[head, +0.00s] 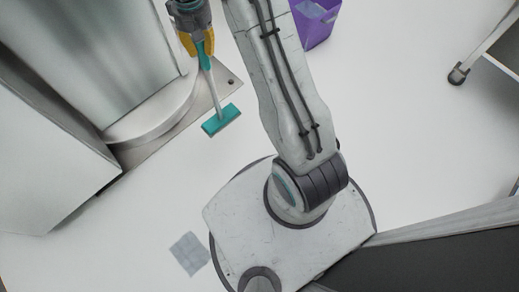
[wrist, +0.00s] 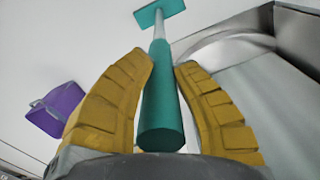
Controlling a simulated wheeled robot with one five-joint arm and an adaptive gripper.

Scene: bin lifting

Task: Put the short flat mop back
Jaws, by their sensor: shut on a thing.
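The short flat mop has a teal flat head (head: 221,120), a pale shaft (head: 214,88) and a teal grip. My gripper (head: 197,42) is shut on the teal grip near its upper end. The mop hangs head down, slightly tilted, beside the metal cabinet. In the wrist view my yellow fingers (wrist: 163,75) lie on either side of the teal grip (wrist: 163,115), and the mop head (wrist: 159,12) shows at the top. Whether the mop head touches the floor I cannot tell.
A metal cabinet with a curved base (head: 150,125) stands at the left, with a floor plate (head: 228,80) under it. A purple bin (head: 318,25) with a cloth stands at the top. A grey cloth (head: 189,253) lies on the floor. A wheeled cart (head: 458,74) is at the right.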

